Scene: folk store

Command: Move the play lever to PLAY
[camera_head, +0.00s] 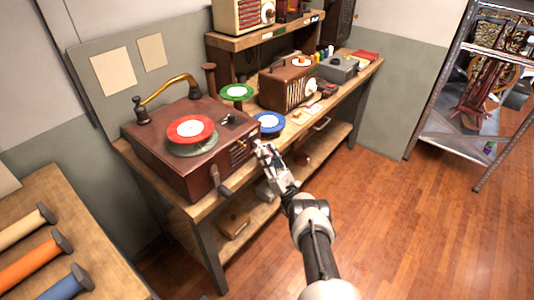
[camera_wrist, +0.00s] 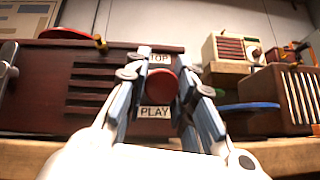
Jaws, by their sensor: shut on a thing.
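The record player is a dark red-brown wooden box (camera_head: 160,150) on the workbench, with a red disc (camera_head: 190,130) on top. In the wrist view its slatted front (camera_wrist: 60,85) faces me. The play lever shows there as a round red knob (camera_wrist: 162,87). A label ending in TOP (camera_wrist: 159,58) is above the knob and a PLAY label (camera_wrist: 155,112) is below it. The knob sits between the two labels. My gripper (camera_head: 264,152) is at the right end of the box's front. In the wrist view its fingers (camera_wrist: 162,76) are shut on the knob from both sides.
A side crank (camera_head: 222,186) sticks out from the box front, left of my gripper. A blue disc (camera_head: 268,122), a green disc (camera_head: 237,92) and a brown radio (camera_head: 289,82) stand to the right on the bench. The floor (camera_head: 400,220) to the right is clear.

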